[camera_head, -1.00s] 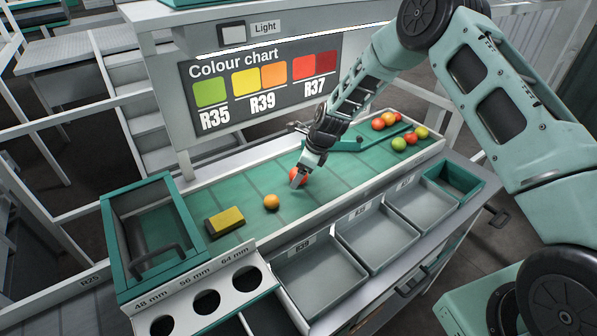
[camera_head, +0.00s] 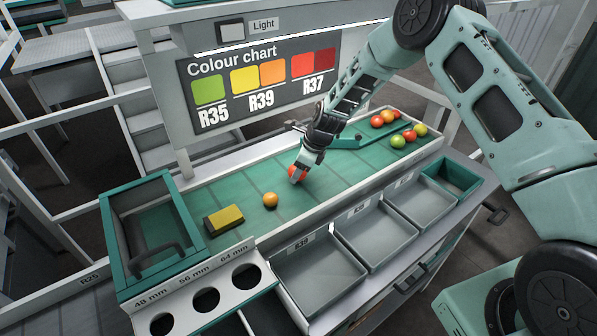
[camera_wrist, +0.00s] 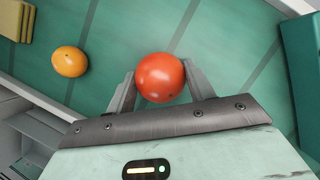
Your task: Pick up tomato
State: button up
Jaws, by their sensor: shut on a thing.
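A red tomato (camera_wrist: 160,77) sits between the two fingers of my gripper (camera_wrist: 160,88) in the wrist view. The fingers are shut on its sides. In the head view my gripper (camera_head: 298,172) points down at the green belt (camera_head: 340,170), and the red tomato (camera_head: 293,171) shows at its fingertips, partly hidden by them. I cannot tell whether the tomato still touches the belt. An orange tomato (camera_head: 270,200) lies apart on the belt to the left, and it also shows in the wrist view (camera_wrist: 70,61).
A yellow-topped block (camera_head: 226,219) lies on the belt at left, beside a green-framed bin (camera_head: 112,232). Several tomatoes (camera_head: 398,141) gather at the far right behind a green bar (camera_head: 350,141). Grey trays (camera_head: 318,283) and a panel with round holes (camera_head: 225,292) line the front.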

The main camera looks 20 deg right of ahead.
notch_tip(320, 180, up, 10)
jog(key=b, duration=0.3)
jog(key=shift+f, duration=0.25)
dwell(0.3)
